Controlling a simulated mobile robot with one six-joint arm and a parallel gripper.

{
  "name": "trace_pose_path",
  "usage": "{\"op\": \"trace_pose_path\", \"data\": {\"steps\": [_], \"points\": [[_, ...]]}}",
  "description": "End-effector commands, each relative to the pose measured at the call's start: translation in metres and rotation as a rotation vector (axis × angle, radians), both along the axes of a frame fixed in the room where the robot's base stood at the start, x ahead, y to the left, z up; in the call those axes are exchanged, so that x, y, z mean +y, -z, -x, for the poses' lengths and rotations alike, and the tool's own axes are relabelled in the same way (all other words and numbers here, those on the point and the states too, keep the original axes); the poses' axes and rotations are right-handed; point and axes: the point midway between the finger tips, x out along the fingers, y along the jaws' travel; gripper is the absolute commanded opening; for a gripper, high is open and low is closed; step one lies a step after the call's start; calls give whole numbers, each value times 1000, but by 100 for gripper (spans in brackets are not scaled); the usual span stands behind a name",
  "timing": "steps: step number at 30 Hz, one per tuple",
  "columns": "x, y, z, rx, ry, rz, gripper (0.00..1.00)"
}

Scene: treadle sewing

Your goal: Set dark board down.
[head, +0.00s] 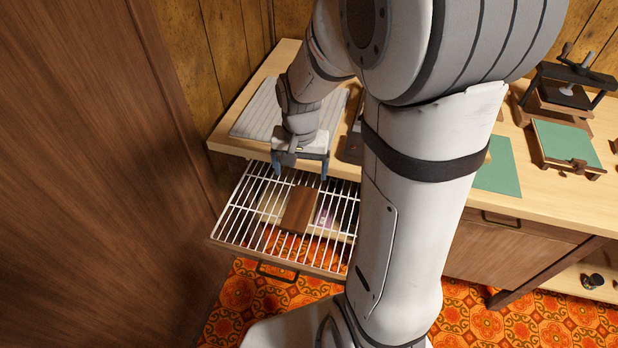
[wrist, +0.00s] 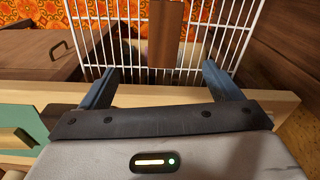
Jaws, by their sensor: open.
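The dark board (head: 299,209), a brown wooden slab, lies flat on a white wire rack (head: 235,222) over a pulled-out drawer. In the wrist view the board (wrist: 165,38) shows at the top, cut off by the picture's edge, with the rack's wires (wrist: 228,42) on both sides. My gripper (head: 300,172) is open and empty above the rack's back end, by the counter's front edge. In the wrist view its fingers (wrist: 160,70) stand wide apart, with the board's near end ahead between them and not touching either finger.
The wooden counter (head: 232,133) lies behind the rack and carries a grey striped pad (head: 257,118). A green mat (head: 500,170) and a small press (head: 567,90) are at the right. A tall brown panel (head: 90,170) stands close on the left. Patterned floor shows below.

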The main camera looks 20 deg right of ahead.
Motion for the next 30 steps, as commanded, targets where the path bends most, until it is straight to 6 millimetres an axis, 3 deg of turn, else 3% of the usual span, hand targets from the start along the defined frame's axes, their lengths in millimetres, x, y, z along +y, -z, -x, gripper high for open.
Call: {"op": "trace_pose_path", "data": {"steps": [1, 6, 13, 18, 30], "points": [[1, -17, 12, -25, -48, 3, 85], [2, -59, 55, -78, -232, 19, 85], [3, -86, 102, -126, -417, 44, 85], [11, -91, 114, -136, -469, 51, 85], [11, -97, 115, -138, -472, 52, 85]]}}
